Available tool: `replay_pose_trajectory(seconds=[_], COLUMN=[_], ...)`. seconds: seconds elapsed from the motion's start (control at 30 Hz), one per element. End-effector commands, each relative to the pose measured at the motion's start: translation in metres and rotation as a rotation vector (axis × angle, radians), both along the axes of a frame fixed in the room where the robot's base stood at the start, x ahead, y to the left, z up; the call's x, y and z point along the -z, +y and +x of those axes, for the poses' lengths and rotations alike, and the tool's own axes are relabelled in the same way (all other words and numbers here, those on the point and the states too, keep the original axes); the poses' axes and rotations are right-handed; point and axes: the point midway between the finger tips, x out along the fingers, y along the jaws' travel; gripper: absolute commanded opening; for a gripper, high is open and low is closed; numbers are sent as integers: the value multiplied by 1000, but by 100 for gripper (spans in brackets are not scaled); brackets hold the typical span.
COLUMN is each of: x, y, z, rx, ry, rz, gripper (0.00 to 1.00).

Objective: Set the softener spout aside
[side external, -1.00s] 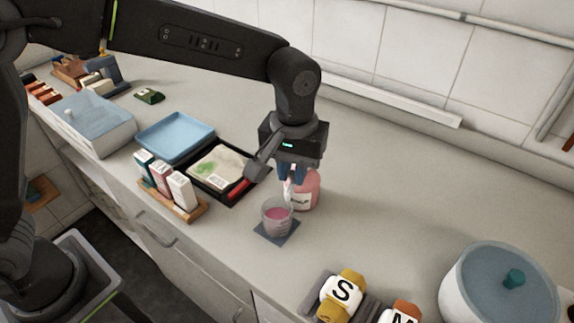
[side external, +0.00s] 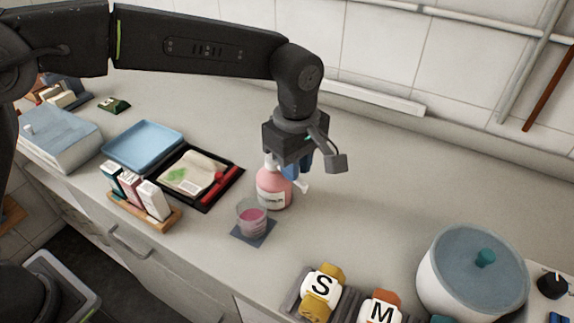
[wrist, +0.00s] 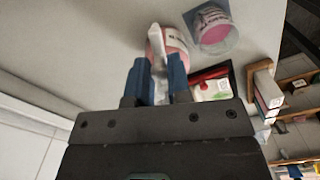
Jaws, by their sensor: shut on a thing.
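The softener bottle (side external: 273,188) is pink with a pale label and stands upright on the counter. Its white spout (side external: 303,185) points right, away from the cup; in the wrist view the spout (wrist: 156,42) lies between the blue fingers. My gripper (side external: 295,170) is shut on the spout above the bottle; it also shows in the wrist view (wrist: 158,75). The clear cup (side external: 251,217) holds pink liquid and stands on a dark square mat (side external: 262,236), in front of the bottle and to its left. My gripper hides the spout's joint with the bottle.
A black tray (side external: 228,182) with a red-handled thing and a blue tray (side external: 145,143) lie left. A wooden rack (side external: 172,217) of cartons stands at the counter's front edge. The counter behind is clear.

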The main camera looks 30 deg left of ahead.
Motion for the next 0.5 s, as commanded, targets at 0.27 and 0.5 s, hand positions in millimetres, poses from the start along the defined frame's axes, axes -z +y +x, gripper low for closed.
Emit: replay_pose_trajectory(seconds=[0.27, 0.5], x=[-1, -1], y=[-3, -4], z=[13, 19], rx=[-208, -318], ry=[-3, -4], rz=[-2, -2], gripper=[0, 0])
